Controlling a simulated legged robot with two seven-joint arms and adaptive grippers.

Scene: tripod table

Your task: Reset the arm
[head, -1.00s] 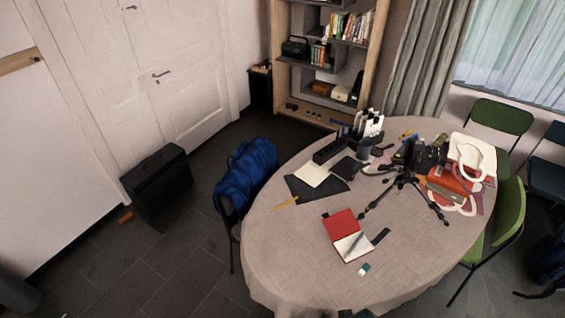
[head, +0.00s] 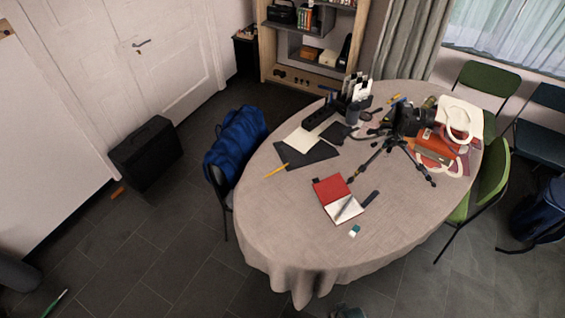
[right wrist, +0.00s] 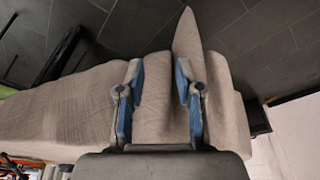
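My right gripper (right wrist: 160,88) shows in the right wrist view with its two blue-padded fingers apart and nothing between them. The hanging tablecloth (right wrist: 60,110) lies beyond the fingers in that view. In the head view a small dark part at the bottom edge, right of the cloth's lowest fold, may be part of my arm. My left gripper is not in view. The oval table (head: 290,225) carries a camera on a small black tripod (head: 400,145) at its right side.
A blue bag (head: 235,140) rests on a chair at left. Green chairs (head: 488,180) stand at right. A black case (head: 146,150) stands by the door.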

